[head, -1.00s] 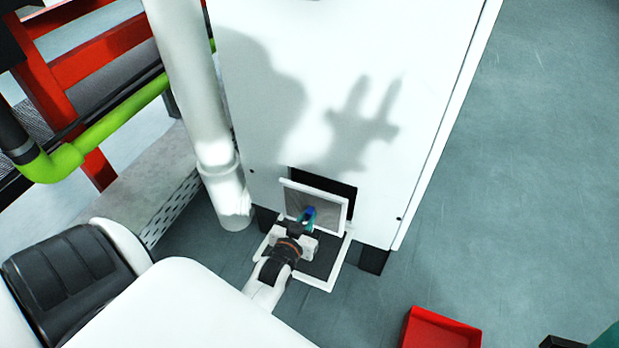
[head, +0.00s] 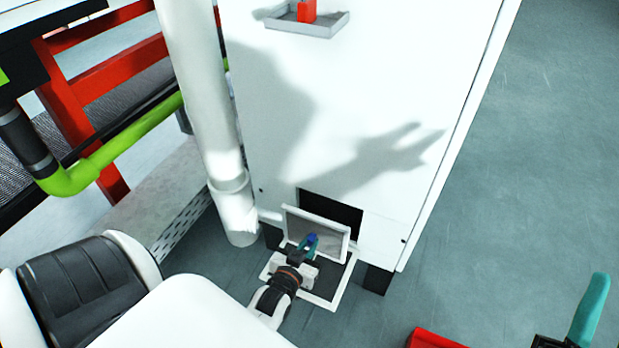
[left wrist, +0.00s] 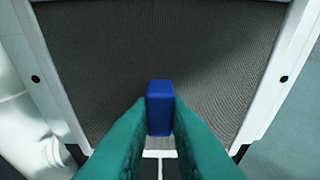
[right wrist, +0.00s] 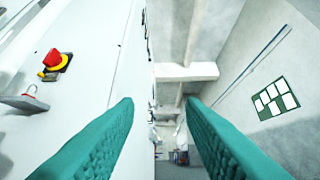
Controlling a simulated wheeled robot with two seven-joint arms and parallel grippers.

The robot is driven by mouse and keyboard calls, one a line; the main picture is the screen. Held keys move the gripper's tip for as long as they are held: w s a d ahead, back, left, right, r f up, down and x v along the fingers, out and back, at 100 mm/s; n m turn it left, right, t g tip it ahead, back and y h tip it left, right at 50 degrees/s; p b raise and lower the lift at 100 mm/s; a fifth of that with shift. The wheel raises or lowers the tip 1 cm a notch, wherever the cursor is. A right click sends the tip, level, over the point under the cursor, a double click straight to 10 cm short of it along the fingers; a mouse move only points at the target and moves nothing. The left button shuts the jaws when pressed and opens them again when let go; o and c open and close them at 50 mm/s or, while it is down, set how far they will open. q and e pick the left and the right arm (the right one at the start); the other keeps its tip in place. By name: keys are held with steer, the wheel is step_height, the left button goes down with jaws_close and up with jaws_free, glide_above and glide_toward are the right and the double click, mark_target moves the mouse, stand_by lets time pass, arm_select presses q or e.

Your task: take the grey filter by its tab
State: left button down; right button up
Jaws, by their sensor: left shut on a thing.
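The grey filter (head: 318,232), a grey mesh panel in a white frame, stands tilted in front of the dark opening low in the white cabinet. Its blue tab (left wrist: 159,108) shows close up in the left wrist view, with the grey mesh behind it. My left gripper (head: 309,243) is at the filter's face, its teal fingers shut on the blue tab from both sides. My right gripper (right wrist: 160,105) is open and empty, away from the filter. One of its teal fingers shows at the lower right of the head view.
A white-edged dark panel (head: 335,291) lies low below the opening (head: 331,211). A white pipe (head: 205,110) stands left of the cabinet (head: 350,110). A red bin (head: 430,340) is at the bottom edge. The floor at right is clear.

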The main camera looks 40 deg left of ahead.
arm_select(q)
steer(key=shift+s+d+r+p, duration=0.15)
steer(key=shift+s+r+p, duration=0.1)
steer(key=shift+s+p, duration=0.15)
steer(key=shift+s+r, duration=0.15)
steer(key=shift+s, duration=0.15)
steer(key=shift+s+d+r+p, duration=0.15)
steer(key=shift+s+r+p, duration=0.1)
steer(key=shift+s+p, duration=0.3)
steer(key=shift+s+d+r+p, duration=0.1)
steer(key=shift+s+p, duration=0.1)
steer(key=shift+p, duration=0.1)
arm_select(e)
steer(key=w+f+g+h, duration=0.2)
steer(key=w+f+g, duration=0.2)
steer(key=f+g, duration=0.3)
steer(key=shift+d+f, duration=0.2)
steer(key=shift+f, duration=0.65)
